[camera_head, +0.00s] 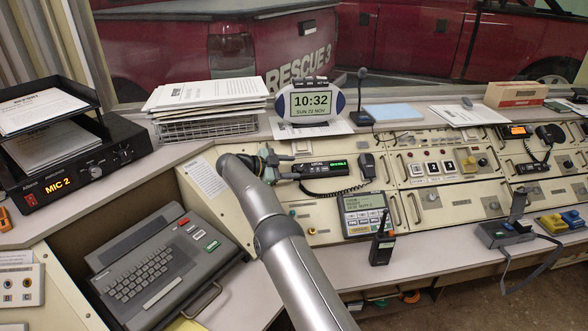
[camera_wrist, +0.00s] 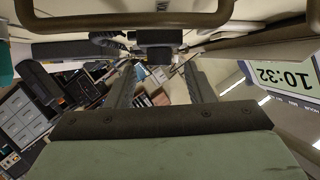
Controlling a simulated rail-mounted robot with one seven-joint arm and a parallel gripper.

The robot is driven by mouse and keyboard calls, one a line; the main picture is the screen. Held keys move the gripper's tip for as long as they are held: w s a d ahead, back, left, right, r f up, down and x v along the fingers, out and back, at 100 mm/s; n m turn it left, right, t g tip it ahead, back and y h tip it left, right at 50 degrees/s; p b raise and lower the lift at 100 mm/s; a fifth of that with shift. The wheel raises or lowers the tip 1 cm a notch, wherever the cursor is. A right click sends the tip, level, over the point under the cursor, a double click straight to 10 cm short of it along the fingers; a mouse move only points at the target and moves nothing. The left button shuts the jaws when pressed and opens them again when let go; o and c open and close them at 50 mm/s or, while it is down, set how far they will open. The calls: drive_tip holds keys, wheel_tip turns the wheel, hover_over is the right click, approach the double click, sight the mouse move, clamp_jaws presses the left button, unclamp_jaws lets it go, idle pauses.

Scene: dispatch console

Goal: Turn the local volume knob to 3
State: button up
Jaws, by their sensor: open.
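My gripper (camera_head: 278,164) is at the left end of the sloped console, beside the radio unit (camera_head: 325,168) with a green display. In the wrist view my gripper (camera_wrist: 160,72) has its two fingers apart, with nothing clearly held between them. A dark block-like part (camera_wrist: 158,38) shows just beyond the fingertips, close to the panel; I cannot tell whether it is the local volume knob or whether a finger touches it. In the head view my arm and gripper hide part of this panel. No volume label or scale is readable, so the knob's setting cannot be told.
A metal panel handle (camera_wrist: 125,22) crosses close above the fingertips in the wrist view. The clock (camera_head: 310,102) stands on the ledge behind my gripper. A handset (camera_head: 367,166) with a coiled cord hangs to the right. A keyboard terminal (camera_head: 155,265) sits at the left.

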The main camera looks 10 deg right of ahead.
drive_tip(key=v, duration=1)
drive_tip(key=shift+f, duration=0.1)
drive_tip(key=w+r+n+t+y, duration=0.1)
drive_tip(key=w+r+n+t, duration=0.3)
drive_tip(key=r, duration=0.5)
drive_tip(key=w+r+n+t+y, duration=0.25)
drive_tip(key=r+t, duration=0.35)
drive_tip(key=r, duration=0.3)
drive_tip(key=s+a+r+n+t+y, duration=0.3)
drive_tip(key=a+r+n+y, duration=0.1)
drive_tip(key=r+n+y, duration=0.4)
drive_tip(key=s+d+f+n+g, duration=0.2)
drive_tip(key=s+d+f+g, duration=0.3)
drive_tip(key=s, duration=1.3)
drive_tip(key=s+d+f+n+g+y, duration=0.1)
drive_tip(key=s+d+f+g, duration=0.4)
drive_tip(key=s+f, duration=0.6)
drive_tip(key=s+d+f+n+g+y, duration=0.1)
drive_tip(key=s+d+f+n+g, duration=0.2)
drive_tip(key=s, duration=2.3)
drive_tip(key=d+f+g, duration=0.3)
drive_tip(key=f+g, duration=0.1)
drive_tip(key=f, duration=0.2)
drive_tip(key=shift+s, duration=0.2)
